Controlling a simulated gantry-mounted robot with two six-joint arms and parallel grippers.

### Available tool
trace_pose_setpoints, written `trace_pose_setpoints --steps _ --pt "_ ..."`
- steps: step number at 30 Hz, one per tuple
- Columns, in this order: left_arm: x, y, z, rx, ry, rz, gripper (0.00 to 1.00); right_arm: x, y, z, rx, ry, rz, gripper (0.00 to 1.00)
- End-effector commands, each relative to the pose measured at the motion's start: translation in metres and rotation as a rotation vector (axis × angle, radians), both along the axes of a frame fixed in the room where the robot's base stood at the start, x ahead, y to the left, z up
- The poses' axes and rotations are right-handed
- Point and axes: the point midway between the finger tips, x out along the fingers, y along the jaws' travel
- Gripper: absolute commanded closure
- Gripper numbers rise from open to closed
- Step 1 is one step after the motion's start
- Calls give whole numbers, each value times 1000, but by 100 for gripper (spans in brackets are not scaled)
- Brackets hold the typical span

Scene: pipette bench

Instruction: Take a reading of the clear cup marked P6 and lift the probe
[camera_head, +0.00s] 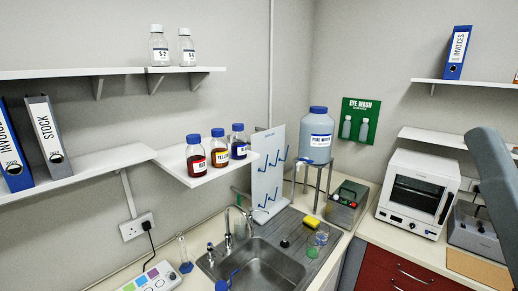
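No cup marked P6 and no probe can be made out in the head view. A white device with coloured buttons (152,279) sits at the bottom edge, left of the sink, and is partly cut off; I cannot tell what it is. A clear cylinder with a blue foot (184,256) stands next to it. A blue cap (222,285) shows at the bottom edge, its body cut off. Neither gripper is in view; a grey arm part of mine crosses the right edge.
A steel sink (262,268) with a tap lies in the middle, with a drying rack (266,178) behind it. Bottles with blue caps stand on a wall shelf (187,172). A big pure water bottle (316,138) stands on a stand. A white oven (417,194) is at right.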

Motion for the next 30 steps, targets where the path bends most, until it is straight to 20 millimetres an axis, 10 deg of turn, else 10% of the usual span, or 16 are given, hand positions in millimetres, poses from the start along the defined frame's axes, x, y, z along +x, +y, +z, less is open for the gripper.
trace_pose_setpoints --steps 30 --pt "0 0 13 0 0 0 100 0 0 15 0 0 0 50"
